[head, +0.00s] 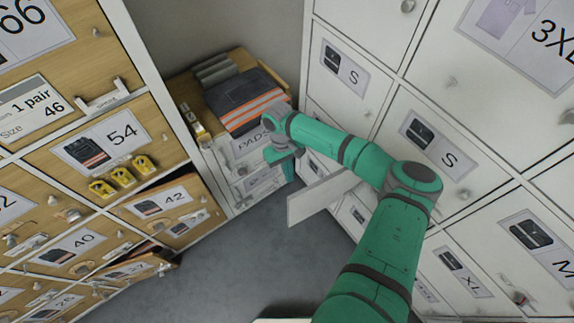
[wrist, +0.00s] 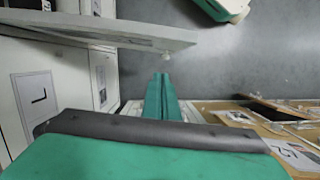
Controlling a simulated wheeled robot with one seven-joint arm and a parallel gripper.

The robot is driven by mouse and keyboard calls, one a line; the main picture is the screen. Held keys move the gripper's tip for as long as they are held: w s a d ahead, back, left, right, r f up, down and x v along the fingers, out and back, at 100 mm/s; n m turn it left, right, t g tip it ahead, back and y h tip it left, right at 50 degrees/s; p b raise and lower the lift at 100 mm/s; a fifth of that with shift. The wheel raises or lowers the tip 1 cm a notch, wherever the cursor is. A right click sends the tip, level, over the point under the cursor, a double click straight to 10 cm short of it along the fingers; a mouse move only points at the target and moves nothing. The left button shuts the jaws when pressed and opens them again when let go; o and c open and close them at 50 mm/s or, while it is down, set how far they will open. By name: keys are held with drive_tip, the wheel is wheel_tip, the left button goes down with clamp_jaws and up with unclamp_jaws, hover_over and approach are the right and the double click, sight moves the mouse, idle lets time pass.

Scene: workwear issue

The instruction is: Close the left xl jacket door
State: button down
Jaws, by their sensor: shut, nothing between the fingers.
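One white cabinet door (head: 320,196) stands open, swung out from the right-hand bank of lockers over the floor. Its size label does not show. In the wrist view the same door (wrist: 110,31) appears as a pale panel across the upper left, with a small knob at its right end. My gripper (head: 290,172) is beside the door on its far side, partly hidden by my arm in the head view. In the wrist view the fingers (wrist: 161,76) are shut together, empty, with their tips a little apart from the door's knob end.
A closed door labelled XL (head: 461,272) is low on the right. Wooden drawers on the left include slightly open ones, such as 42 (head: 165,201). A PADS unit (head: 246,146) stands at the back, with dark folded items (head: 240,99) on top. Grey floor (head: 235,265) is clear between.

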drive_tip(key=shift+s+d+f, duration=0.25)
drive_tip(key=shift+s+d, duration=0.1)
drive_tip(key=shift+s, duration=0.3)
drive_tip(key=shift+s+d+f, duration=0.25)
drive_tip(key=shift+s+d, duration=0.1)
drive_tip(key=shift+s, duration=0.3)
drive_tip(key=shift+s+d+f, duration=0.25)
drive_tip(key=shift+s+d, duration=0.1)
drive_tip(key=shift+s, duration=0.3)
drive_tip(key=shift+s, duration=0.1)
